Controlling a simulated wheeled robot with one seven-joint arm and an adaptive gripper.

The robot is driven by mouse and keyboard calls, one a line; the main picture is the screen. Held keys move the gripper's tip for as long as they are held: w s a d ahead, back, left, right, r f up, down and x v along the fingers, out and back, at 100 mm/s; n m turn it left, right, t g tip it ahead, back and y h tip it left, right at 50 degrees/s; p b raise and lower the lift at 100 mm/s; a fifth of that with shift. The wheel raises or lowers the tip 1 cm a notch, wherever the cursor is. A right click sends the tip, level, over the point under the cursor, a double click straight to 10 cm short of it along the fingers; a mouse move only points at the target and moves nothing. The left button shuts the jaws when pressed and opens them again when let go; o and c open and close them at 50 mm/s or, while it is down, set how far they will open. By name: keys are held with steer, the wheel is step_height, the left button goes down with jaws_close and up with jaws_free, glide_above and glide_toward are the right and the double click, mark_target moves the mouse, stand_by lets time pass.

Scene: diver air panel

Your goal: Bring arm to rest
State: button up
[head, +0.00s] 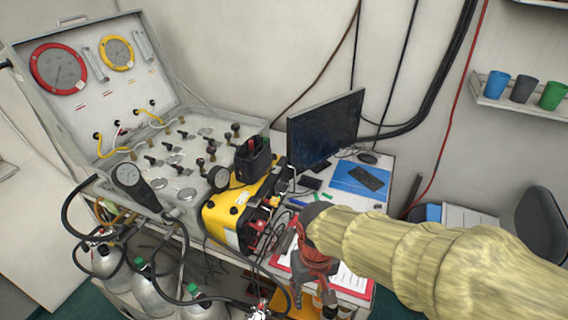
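My arm, in a pale yellow padded sleeve (440,255), reaches in from the lower right of the head view. My gripper (318,287), red and dark grey, hangs at the sleeve's end over the front of the desk. It is in front of a red-edged clipboard (357,287) with a white sheet. Its fingers are small and overlap the clutter behind them, so I cannot tell whether they are open or shut, or whether they touch anything.
The open air panel case (85,62) with gauges stands left. A yellow unit (228,212) and a monitor (325,128) are beside my gripper. Hoses and gas cylinders (150,295) fill the lower left. A cup shelf (520,110) and a chair (540,225) are right.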

steer(key=s+d+r+m+t, duration=0.1)
steer(key=s+d+r+t, duration=0.1)
steer(key=d+r, duration=0.4)
steer(key=s+d+r+m+t, duration=0.2)
steer(key=s+d+r+t, duration=0.1)
steer(key=d+r, duration=0.4)
steer(key=shift+v, duration=0.85)
steer(key=shift+a, duration=0.15)
steer(key=shift+c, duration=0.5)
